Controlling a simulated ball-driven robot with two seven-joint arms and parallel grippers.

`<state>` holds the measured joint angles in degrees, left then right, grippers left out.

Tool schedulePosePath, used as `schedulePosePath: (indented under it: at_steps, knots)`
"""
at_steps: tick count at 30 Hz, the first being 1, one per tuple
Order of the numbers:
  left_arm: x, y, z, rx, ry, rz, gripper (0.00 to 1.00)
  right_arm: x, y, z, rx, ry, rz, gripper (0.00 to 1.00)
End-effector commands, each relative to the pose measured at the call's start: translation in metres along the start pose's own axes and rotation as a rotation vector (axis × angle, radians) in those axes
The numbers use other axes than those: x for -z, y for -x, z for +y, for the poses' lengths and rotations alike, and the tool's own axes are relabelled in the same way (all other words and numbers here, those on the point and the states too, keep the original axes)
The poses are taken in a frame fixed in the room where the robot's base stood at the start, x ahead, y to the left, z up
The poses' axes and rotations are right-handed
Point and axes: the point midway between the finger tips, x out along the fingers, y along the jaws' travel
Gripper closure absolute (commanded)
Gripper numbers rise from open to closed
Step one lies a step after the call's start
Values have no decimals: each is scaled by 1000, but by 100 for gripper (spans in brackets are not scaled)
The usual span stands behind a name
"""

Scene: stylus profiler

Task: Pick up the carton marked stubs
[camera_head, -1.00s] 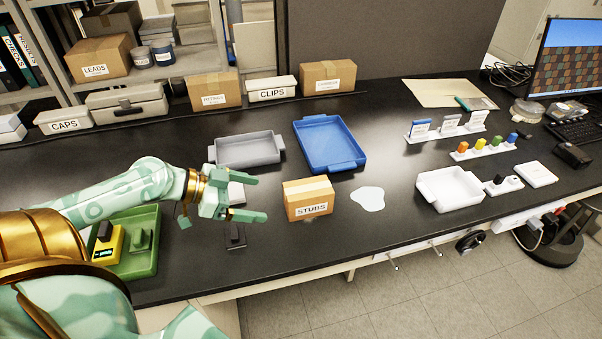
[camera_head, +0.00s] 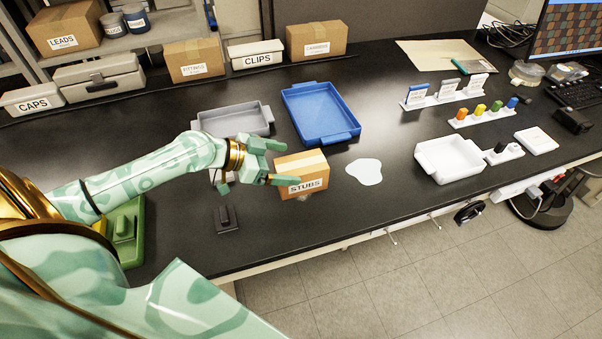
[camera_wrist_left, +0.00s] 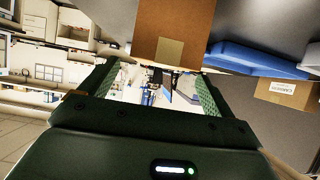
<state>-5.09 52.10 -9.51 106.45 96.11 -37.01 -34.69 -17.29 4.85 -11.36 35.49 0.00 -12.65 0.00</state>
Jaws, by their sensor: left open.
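The carton marked STUBS (camera_head: 310,184) is a small brown box with a pale tape strip. It stands on the black bench, left of a pale puddle. My left gripper (camera_head: 283,163) is open at the carton's left end, one finger toward its far side and the other overlapping its near left edge. In the left wrist view the carton (camera_wrist_left: 174,22) shows at the top, between the lines of the two open fingers (camera_wrist_left: 155,88). I cannot tell whether a finger touches it. My right gripper is not in view.
A blue tray (camera_head: 320,135) and a grey tray (camera_head: 233,119) lie behind the carton. The pale puddle (camera_head: 364,171) is close on its right. A small black object (camera_head: 227,218) lies in front of the gripper. A white tray (camera_head: 450,160) stands further right.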

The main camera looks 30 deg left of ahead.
Motion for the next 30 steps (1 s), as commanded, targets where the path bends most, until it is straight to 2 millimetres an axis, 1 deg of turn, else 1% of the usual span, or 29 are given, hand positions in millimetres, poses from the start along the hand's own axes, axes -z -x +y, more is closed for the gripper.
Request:
schedulePosePath:
  at_steps: [2, 6, 9, 12, 18, 19, 20, 21, 24, 30]
  knots:
    - [1, -8, 0, -1, 1, 2, 11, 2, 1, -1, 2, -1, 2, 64]
    - [4, -31, -1, -1, 2, 5, 11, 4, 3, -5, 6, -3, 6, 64]
    - [2, -46, -1, -1, 3, 3, 11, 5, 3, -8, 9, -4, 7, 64]
    - [2, -52, -1, -1, 0, 1, 11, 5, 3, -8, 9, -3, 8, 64]
    - [1, -53, -1, -1, -1, -1, 11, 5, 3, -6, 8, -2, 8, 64]
    - [1, -53, -1, -1, -1, -1, 16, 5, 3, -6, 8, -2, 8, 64]
    - [1, -53, -1, -1, -1, -1, 25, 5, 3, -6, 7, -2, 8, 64]
    - [1, -53, -1, -1, 0, -1, 36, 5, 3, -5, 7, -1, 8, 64]
    - [1, -52, -1, -1, 0, -1, 62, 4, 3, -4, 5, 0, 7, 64]
    - [1, -52, -1, -1, 0, 0, 62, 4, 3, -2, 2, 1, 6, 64]
